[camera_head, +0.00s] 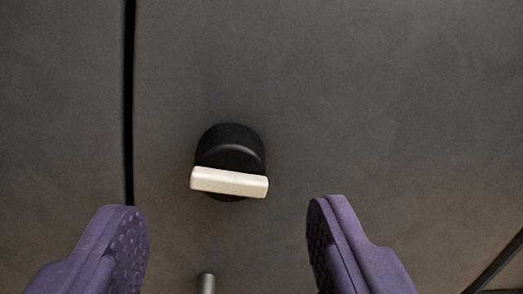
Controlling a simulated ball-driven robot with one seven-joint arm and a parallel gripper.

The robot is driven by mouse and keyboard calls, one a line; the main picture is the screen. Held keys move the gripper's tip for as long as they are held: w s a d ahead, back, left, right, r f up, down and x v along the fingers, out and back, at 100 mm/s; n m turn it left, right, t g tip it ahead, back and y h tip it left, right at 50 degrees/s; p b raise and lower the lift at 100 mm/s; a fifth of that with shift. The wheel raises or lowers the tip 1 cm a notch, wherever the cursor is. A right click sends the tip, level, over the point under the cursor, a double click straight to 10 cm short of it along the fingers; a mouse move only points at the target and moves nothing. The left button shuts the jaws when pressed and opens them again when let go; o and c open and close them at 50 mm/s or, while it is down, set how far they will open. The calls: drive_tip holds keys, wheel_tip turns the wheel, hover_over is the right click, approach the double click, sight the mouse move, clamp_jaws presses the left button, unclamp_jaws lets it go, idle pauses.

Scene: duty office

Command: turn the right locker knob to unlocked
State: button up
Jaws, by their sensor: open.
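The right locker knob is a round black base (231,141) with a pale, bar-shaped handle (229,182) across its front. The bar lies nearly level, its right end slightly lower. It is on a dark grey locker door (390,110), right of a vertical black gap. My gripper (228,212) is open, with one purple finger to the lower left of the knob and one to the lower right. Neither finger appears to touch the knob, and nothing is between the fingertips. The knob's underside is partly hidden by the bar.
A dark vertical gap (129,90) separates this door from another dark panel (60,100) on the left. A small metal rod or handle end (206,283) shows at the bottom edge below the knob. A dark slanted edge (495,260) is at the lower right. The door around the knob is clear.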

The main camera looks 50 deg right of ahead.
sight(231, 190)
drive_tip(key=shift+x, duration=2)
drive_tip(key=c, duration=1)
drive_tip(key=shift+f+m+b, duration=0.1)
drive_tip(key=shift+m+b, duration=0.2)
drive_tip(key=shift+b, duration=0.35)
drive_tip(key=m+b, duration=0.3)
drive_tip(key=shift+f, duration=0.1)
drive_tip(key=m+b, duration=0.5)
drive_tip(key=b, duration=0.1)
drive_tip(key=shift+b, duration=0.4)
drive_tip(key=m+b, duration=0.5)
drive_tip(key=b, duration=0.1)
drive_tip(key=shift+m, duration=0.4)
drive_tip(key=m+b, duration=0.3)
drive_tip(key=shift+m+b, duration=0.3)
drive_tip(key=shift+b, duration=0.05)
